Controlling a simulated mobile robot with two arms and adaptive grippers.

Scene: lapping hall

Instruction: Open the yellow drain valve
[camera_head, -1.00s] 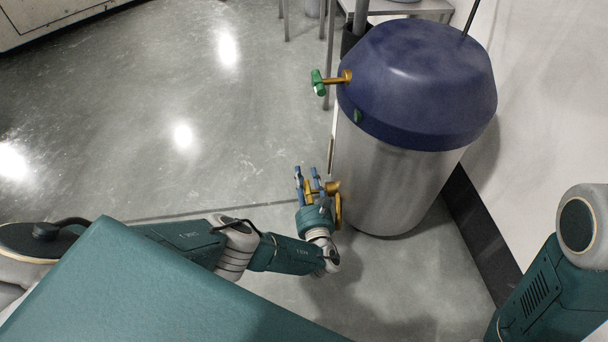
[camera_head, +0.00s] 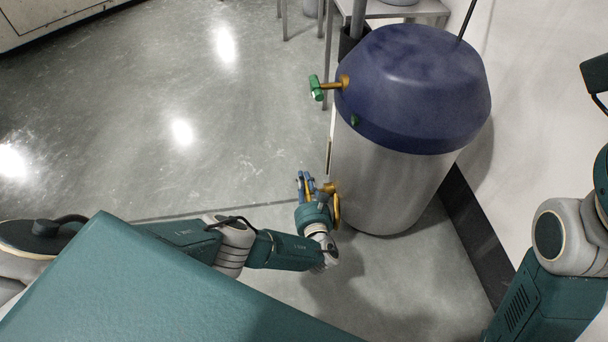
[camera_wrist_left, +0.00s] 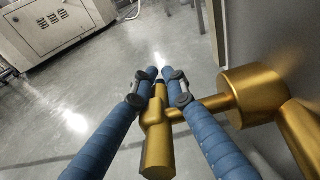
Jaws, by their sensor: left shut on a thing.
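The yellow drain valve (camera_head: 330,188) sticks out low on the left side of the steel tank (camera_head: 383,190). My left gripper (camera_head: 304,176) is beside the tank at the valve, with its blue fingers close together. In the left wrist view the gold-yellow valve handle (camera_wrist_left: 158,148) lies lengthwise between the two blue fingers of my left gripper (camera_wrist_left: 160,74), which are shut on it. A short stem joins the handle to a thick round valve body (camera_wrist_left: 252,95) on the right. My right arm shows at the right edge of the head view; its gripper cannot be made out.
The tank has a dark blue domed top (camera_head: 415,85). A green-handled valve (camera_head: 316,88) sticks out higher on its left. A metal table (camera_head: 405,9) stands behind, a white wall to the right. The floor left of the tank is clear. A pale cabinet (camera_wrist_left: 58,28) stands far off.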

